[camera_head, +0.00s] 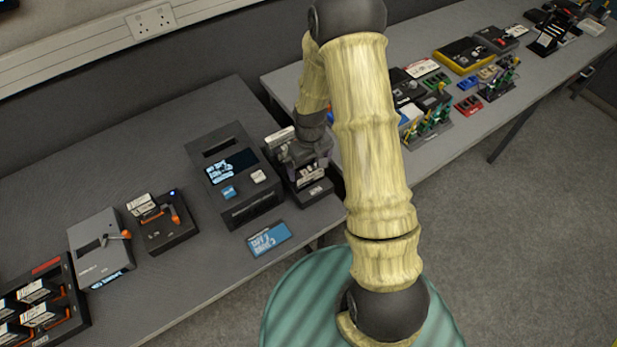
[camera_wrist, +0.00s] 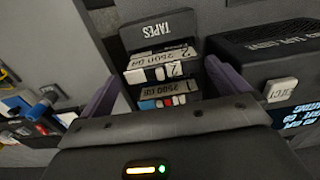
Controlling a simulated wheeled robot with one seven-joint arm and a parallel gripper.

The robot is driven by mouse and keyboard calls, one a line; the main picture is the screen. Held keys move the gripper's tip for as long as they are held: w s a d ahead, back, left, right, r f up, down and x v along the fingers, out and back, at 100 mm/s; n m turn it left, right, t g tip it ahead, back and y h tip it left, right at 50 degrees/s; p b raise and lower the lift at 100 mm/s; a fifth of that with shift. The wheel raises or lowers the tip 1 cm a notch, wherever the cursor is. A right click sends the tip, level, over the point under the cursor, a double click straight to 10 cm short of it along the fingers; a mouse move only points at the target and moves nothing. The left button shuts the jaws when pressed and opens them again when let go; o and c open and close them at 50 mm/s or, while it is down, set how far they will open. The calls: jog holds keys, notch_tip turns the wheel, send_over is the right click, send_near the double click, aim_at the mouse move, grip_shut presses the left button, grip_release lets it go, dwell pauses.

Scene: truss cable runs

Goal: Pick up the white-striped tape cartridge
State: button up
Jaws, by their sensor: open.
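A tape rack marked TAPES (camera_wrist: 160,30) holds cartridges stacked one behind the other, with labels reading about 2500 GB. The farther cartridge (camera_wrist: 158,72) shows white blocks along its edge and looks like the white-striped one. The nearer cartridge (camera_wrist: 166,102) has blue, red and white marks. My gripper (camera_wrist: 162,74) is open, its two purple fingers on either side of the rack's cartridges in the wrist view; contact cannot be told. In the head view my gripper (camera_head: 308,160) is over the rack (camera_head: 318,192) and hides most of it.
A black machine with a screen (camera_head: 235,170) stands close left of the rack; it shows at right in the wrist view (camera_wrist: 280,45). A blue card (camera_head: 268,239) lies in front. Other devices (camera_head: 100,250) stand farther left. A second bench (camera_head: 440,145) with equipment is at right.

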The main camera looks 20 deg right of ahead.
aim_at(309, 180)
jog(key=shift+f, duration=0.2)
jog(key=shift+w+a+f+p, duration=0.1)
jog(key=shift+f+p, duration=0.45)
jog(key=shift+f, duration=0.7)
jog(key=shift+a+f+p, duration=0.1)
jog(key=shift+f+p, duration=0.4)
jog(key=shift+f, duration=0.75)
jog(key=c, duration=0.8)
